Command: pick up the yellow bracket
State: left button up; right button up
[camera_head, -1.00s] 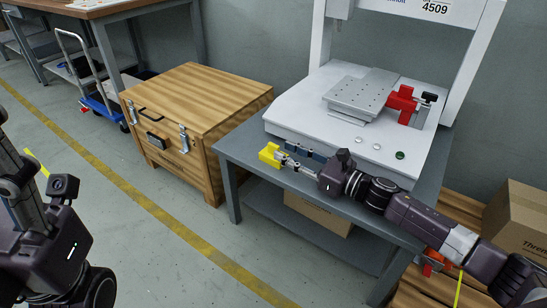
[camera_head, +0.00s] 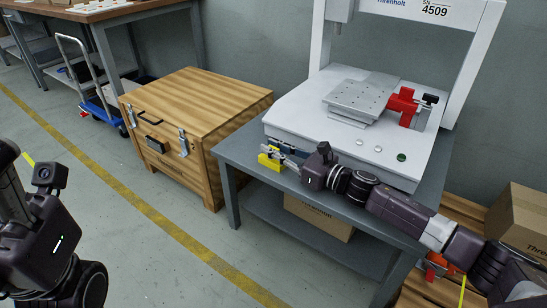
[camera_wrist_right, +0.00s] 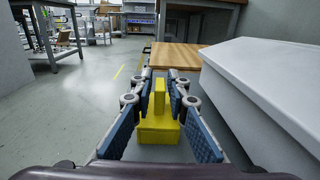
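The yellow bracket (camera_head: 270,158) sits on the left corner of the grey table (camera_head: 252,225). In the right wrist view the bracket (camera_wrist_right: 159,128) has a wide base and an upright plate. My right gripper (camera_head: 282,152) reaches it from the right. In the right wrist view its blue-padded fingers (camera_wrist_right: 160,97) are apart, one on each side of the upright plate, with narrow gaps showing. My left gripper's body (camera_head: 48,235) is at the left edge, away from the table; its fingers cannot be made out.
A white gantry machine (camera_head: 300,125) with a perforated plate (camera_head: 362,96) and red clamp (camera_head: 402,101) stands on the table behind the right arm. A wooden crate (camera_head: 195,110) is left of the table. A cardboard box (camera_head: 520,220) is at right. Floor at front left is clear.

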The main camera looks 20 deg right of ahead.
grip_shut()
